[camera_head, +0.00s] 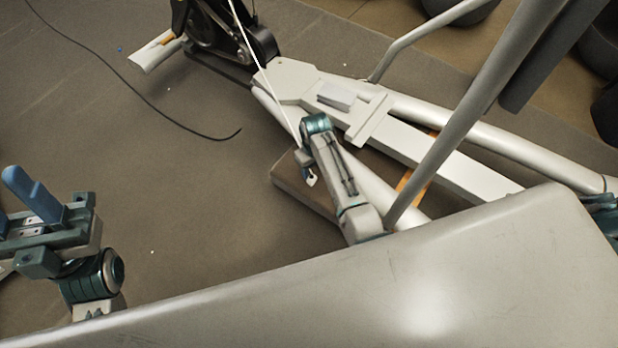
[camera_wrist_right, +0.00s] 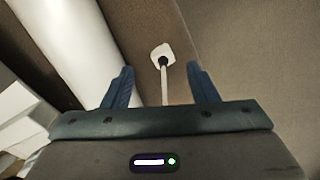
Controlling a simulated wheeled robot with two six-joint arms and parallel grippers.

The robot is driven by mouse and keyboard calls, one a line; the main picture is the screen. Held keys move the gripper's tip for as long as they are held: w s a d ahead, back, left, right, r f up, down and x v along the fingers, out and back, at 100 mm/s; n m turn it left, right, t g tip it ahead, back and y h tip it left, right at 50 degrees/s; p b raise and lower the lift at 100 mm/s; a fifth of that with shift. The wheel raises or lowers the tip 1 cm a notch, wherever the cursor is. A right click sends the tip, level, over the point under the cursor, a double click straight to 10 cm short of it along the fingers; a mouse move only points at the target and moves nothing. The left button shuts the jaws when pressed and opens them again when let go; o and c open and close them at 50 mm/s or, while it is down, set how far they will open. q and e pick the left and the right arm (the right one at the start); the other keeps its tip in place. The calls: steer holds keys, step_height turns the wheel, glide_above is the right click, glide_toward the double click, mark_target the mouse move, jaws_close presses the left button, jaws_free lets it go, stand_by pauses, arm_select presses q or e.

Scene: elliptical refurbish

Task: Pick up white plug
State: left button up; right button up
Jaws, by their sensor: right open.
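The white plug (camera_wrist_right: 161,54) sits ahead of my right gripper (camera_wrist_right: 162,87) in the right wrist view, on or just above a brown surface. Its pale cord runs from a dark collar back between the two blue fingers. The fingers are apart and nothing is gripped; the plug is beyond their tips. In the head view a small white piece, likely the plug (camera_head: 311,179), shows just below my right wrist, and the fingers there are mostly hidden. My left gripper (camera_head: 18,206) is at the left edge, with blue fingers apart and empty, far from the plug.
The elliptical machine's grey frame (camera_head: 435,155) and tubes surround my right arm. A brown block (camera_head: 290,182) lies beneath it. A white cord (camera_head: 268,80) slants down from the top. A black cable (camera_head: 150,100) lies on open floor at left. A large grey panel (camera_head: 330,295) fills the front.

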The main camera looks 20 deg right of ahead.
mark_target(312, 174)
step_height(312, 174, down, 2)
steer(key=shift+f+b, duration=0.25)
steer(key=shift+b, duration=0.05)
steer(key=f+b, duration=0.2)
steer(key=f, duration=0.1)
steer(key=w+f+b, duration=0.1)
steer(key=f, duration=0.1)
steer(key=shift+a+f, duration=0.2)
steer(key=shift+a, duration=0.1)
steer(key=c, duration=1)
